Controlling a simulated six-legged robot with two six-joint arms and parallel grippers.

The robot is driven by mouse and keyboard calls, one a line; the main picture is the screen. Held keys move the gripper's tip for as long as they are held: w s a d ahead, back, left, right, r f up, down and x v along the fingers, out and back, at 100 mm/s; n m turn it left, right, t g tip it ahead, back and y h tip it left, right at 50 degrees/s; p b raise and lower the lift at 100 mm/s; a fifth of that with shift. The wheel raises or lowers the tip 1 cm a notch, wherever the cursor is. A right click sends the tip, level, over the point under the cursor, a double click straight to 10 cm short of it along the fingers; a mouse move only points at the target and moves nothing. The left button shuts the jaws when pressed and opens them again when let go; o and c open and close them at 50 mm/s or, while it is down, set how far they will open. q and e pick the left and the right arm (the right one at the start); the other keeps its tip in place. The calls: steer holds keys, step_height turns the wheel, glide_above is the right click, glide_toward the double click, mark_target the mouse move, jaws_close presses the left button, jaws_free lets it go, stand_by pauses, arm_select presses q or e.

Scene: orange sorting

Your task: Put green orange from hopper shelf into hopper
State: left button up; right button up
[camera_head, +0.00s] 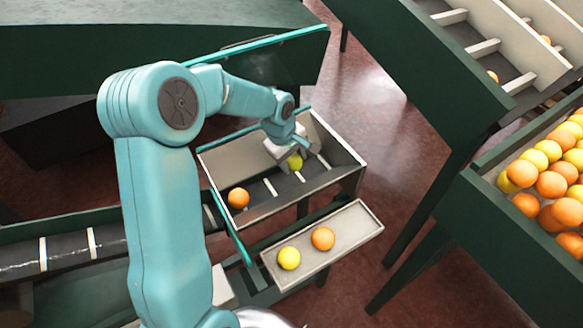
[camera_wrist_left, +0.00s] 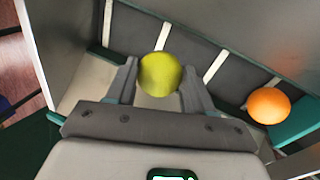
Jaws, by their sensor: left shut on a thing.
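My left gripper (camera_head: 292,152) is shut on a yellow-green orange (camera_head: 295,162) and holds it inside the hopper (camera_head: 347,177), above its dark slatted floor. In the left wrist view the green orange (camera_wrist_left: 160,74) sits between the two fingers of the left gripper (camera_wrist_left: 158,85). An orange-coloured orange (camera_head: 238,198) lies in the hopper's near left corner; it also shows at the right in the left wrist view (camera_wrist_left: 269,105). The hopper shelf (camera_head: 345,248) in front of the hopper carries a yellow orange (camera_head: 289,258) and an orange one (camera_head: 323,238). My right gripper is not in view.
A conveyor (camera_head: 70,249) with white slats runs in from the left to the hopper. A green bin (camera_head: 483,202) full of oranges stands at the right. A sloped sorting rack (camera_head: 470,65) is at the upper right. Red floor lies open between them.

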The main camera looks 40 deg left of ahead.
mark_target(293, 170)
arm_select(q)
step_height(293, 170, down, 4)
steer(key=shift+d+r, duration=0.1)
steer(key=shift+r, duration=0.05)
steer(key=shift+f, duration=0.45)
steer(key=shift+r, duration=0.1)
steer(key=shift+f, duration=0.25)
steer(key=o, duration=1)
steer(key=shift+o, duration=0.2)
steer(key=shift+r, duration=0.1)
steer(key=v, duration=1.2)
steer(key=shift+r+b, duration=0.2)
steer(key=shift+b, duration=0.15)
steer(key=shift+w, duration=0.1)
